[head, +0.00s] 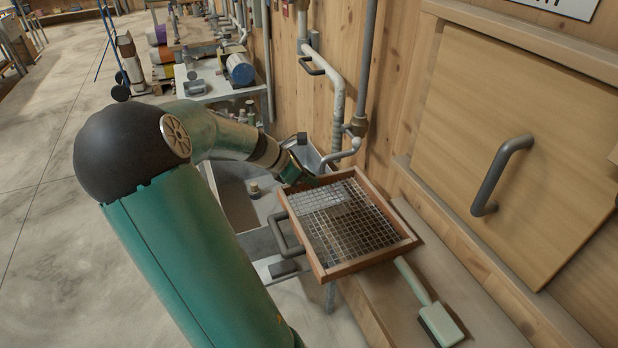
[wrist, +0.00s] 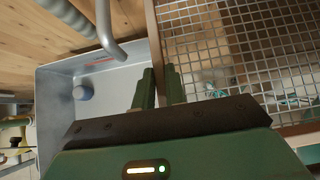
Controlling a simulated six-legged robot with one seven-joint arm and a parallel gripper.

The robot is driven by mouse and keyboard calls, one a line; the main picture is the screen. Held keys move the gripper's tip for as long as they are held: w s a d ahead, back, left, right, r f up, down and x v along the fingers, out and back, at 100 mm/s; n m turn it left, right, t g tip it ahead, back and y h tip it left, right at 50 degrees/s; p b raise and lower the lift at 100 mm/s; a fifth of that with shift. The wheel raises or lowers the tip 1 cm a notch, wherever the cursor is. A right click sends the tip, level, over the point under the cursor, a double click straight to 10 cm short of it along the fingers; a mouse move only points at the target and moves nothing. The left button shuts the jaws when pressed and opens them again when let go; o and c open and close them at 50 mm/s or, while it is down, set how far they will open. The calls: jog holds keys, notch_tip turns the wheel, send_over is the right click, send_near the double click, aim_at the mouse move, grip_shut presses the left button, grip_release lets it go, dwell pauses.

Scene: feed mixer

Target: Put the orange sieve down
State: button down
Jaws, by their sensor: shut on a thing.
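The orange sieve (head: 374,262) is a square orange-brown wooden frame with a wire mesh and a dark grey handle on its left side. My gripper (head: 302,174) is at its far left corner. In the wrist view my two green fingertips (wrist: 158,76) straddle the sieve's frame wall (wrist: 152,28) and are shut on it. The sieve is roughly level, mesh up, partly over a wooden ledge. I cannot tell whether its underside touches anything.
A pale green brush (head: 440,322) lies on the wooden ledge (head: 482,312) in front of the sieve. A grey basin (wrist: 112,72) is beside the sieve. A grey pipe (head: 338,100) rises behind, and a wooden panel with a dark handle (head: 496,178) is at right.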

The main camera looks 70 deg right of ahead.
jog(key=shift+f, duration=0.15)
jog(key=c, duration=1.5)
grip_release()
jog(key=shift+o, duration=0.2)
jog(key=v, duration=1.2)
jog(key=shift+w, duration=0.1)
jog(key=w+a+r+m+t+y, duration=0.1)
jog(key=a+m+t, duration=0.1)
jog(key=a, duration=1)
jog(key=w+a+r+m+t+y, duration=0.1)
jog(key=a+t, duration=0.4)
jog(key=a, duration=0.6)
jog(key=w+a+r+m+t+y, duration=0.2)
jog(key=w+a+m+t+y, duration=0.1)
jog(key=a, duration=0.9)
jog(key=shift+a+m+t, duration=0.3)
jog(key=shift+m, duration=0.3)
jog(key=shift+o, duration=0.5)
jog(key=s+a+m+t+y, duration=0.1)
jog(key=s+a+m, duration=0.1)
jog(key=a, duration=0.5)
jog(key=shift+s+a+r, duration=0.15)
jog(key=shift+s+r, duration=0.25)
jog(key=shift+s, duration=0.25)
